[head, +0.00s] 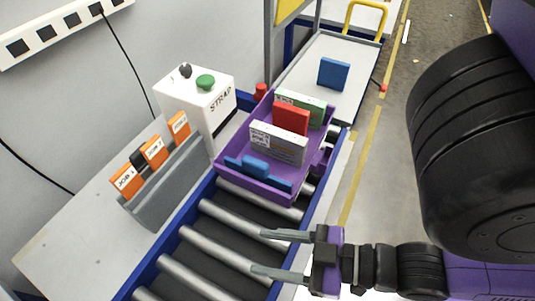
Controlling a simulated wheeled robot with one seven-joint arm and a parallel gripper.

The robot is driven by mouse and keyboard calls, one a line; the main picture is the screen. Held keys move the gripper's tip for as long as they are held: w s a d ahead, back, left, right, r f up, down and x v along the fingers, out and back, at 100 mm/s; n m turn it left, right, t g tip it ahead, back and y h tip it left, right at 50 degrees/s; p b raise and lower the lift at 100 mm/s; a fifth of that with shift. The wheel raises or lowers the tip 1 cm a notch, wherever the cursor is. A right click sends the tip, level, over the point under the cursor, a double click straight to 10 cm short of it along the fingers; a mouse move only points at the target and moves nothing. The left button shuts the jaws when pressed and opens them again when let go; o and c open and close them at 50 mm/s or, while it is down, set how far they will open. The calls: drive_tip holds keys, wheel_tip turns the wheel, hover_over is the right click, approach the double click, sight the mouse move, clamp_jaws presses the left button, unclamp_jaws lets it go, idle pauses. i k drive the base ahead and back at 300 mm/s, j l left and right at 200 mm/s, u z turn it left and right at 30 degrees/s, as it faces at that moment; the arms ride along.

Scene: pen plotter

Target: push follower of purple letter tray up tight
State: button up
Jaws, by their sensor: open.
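The purple letter tray (223,172) sits on the roller conveyor in the head view. A blue follower (256,170) lies across the tray at its near end. Beyond it stand a white-grey letter bundle (277,144), a red block (291,118) and a greenish-white bundle (312,107). Some space shows between the follower and the nearest bundle, though its exact width is hard to judge. My gripper (258,252) is open and empty over the near rollers, below the tray in the picture and apart from it. Its two fingers point left.
A white STRAP box (197,98) with a green button stands left of the tray. A grey rack (168,187) holds orange job cards. Blue rails edge the conveyor; the near rollers (207,248) are bare.

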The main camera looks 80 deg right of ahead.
sight(257, 169)
drive_tip(key=j, duration=1.75)
